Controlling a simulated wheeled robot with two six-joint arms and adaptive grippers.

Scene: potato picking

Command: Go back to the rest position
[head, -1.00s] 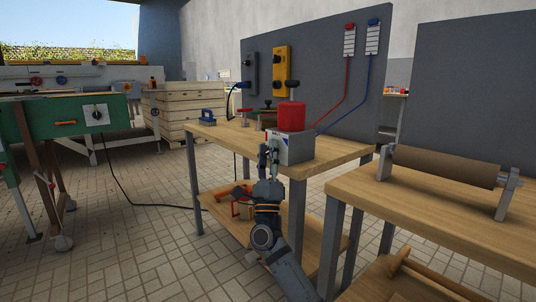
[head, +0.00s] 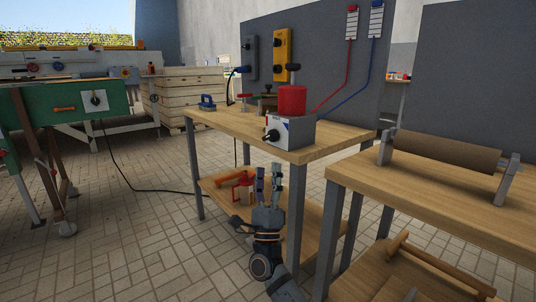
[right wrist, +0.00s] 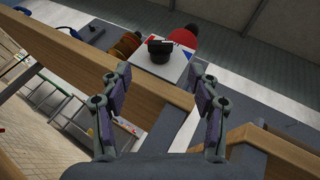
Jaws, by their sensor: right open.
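My right gripper (head: 268,170) is open and empty in the head view, in front of the workbench and below the edge of its top. In the right wrist view its two fingers (right wrist: 160,88) stand wide apart with nothing between them. Beyond them is a grey box with a black knob (right wrist: 160,50), which sits on the workbench. The same box (head: 296,138) shows in the head view with a red cylinder (head: 292,100) on top. The gripper is apart from the box. My left gripper is not in view.
The workbench top (head: 340,138) and its lower shelf (head: 310,215) are close to my right arm. A second table (head: 440,195) with a brown roller (head: 445,153) stands at the right. A green machine (head: 60,112) stands at the left. The tiled floor between is mostly clear.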

